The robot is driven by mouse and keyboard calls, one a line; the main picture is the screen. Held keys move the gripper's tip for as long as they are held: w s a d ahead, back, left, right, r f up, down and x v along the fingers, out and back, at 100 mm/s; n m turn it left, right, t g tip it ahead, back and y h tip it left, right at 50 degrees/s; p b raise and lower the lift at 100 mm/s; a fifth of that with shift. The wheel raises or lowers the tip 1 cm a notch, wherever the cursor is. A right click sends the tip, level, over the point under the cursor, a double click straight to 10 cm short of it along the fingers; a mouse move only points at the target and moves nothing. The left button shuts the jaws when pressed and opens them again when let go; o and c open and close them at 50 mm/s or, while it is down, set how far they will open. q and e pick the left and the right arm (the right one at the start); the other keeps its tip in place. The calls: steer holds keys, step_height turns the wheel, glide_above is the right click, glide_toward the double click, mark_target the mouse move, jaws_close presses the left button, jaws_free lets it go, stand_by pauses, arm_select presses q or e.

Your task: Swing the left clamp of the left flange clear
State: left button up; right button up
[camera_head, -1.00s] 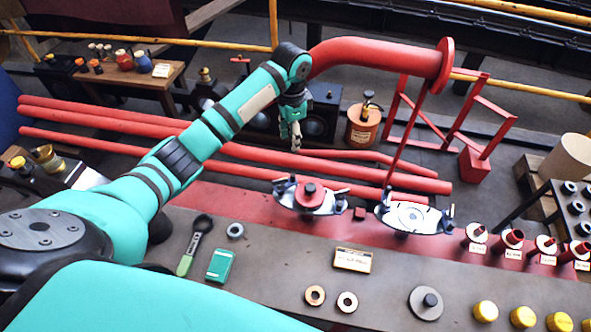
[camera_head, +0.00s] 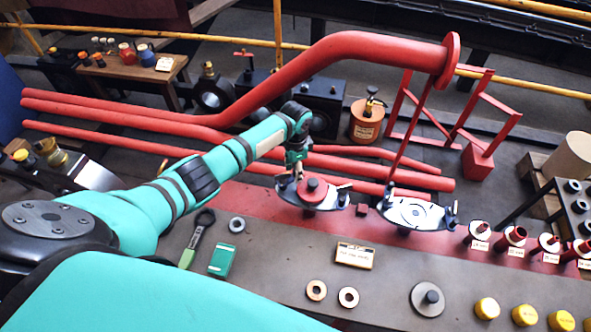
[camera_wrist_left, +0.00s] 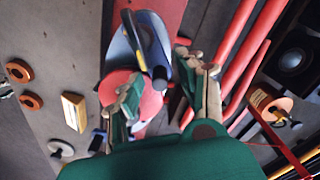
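The left flange (camera_head: 322,204) is a silver plate with a red round cap (camera_head: 312,190) in its middle, on the red strip of the bench. Its left clamp (camera_head: 282,184) sits at its left end, partly behind my fingers. My left gripper (camera_head: 296,170) is just above that clamp. In the left wrist view its two green-and-tan fingers (camera_wrist_left: 160,75) are apart. The clamp's dark-tipped handle (camera_wrist_left: 158,66) appears between them; I cannot tell whether they touch it. The flange's right clamp (camera_head: 343,187) shows on the other side. My right gripper is out of view.
A second flange (camera_head: 412,214) with clamps stands to the right. Red pipes (camera_head: 380,185) run behind, and a thick red pipe (camera_head: 370,45) rises above. A wrench (camera_head: 197,238), a green box (camera_head: 222,260) and washers (camera_head: 316,290) lie on the front bench.

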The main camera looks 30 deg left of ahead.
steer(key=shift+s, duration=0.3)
arm_select(q)
jaws_close()
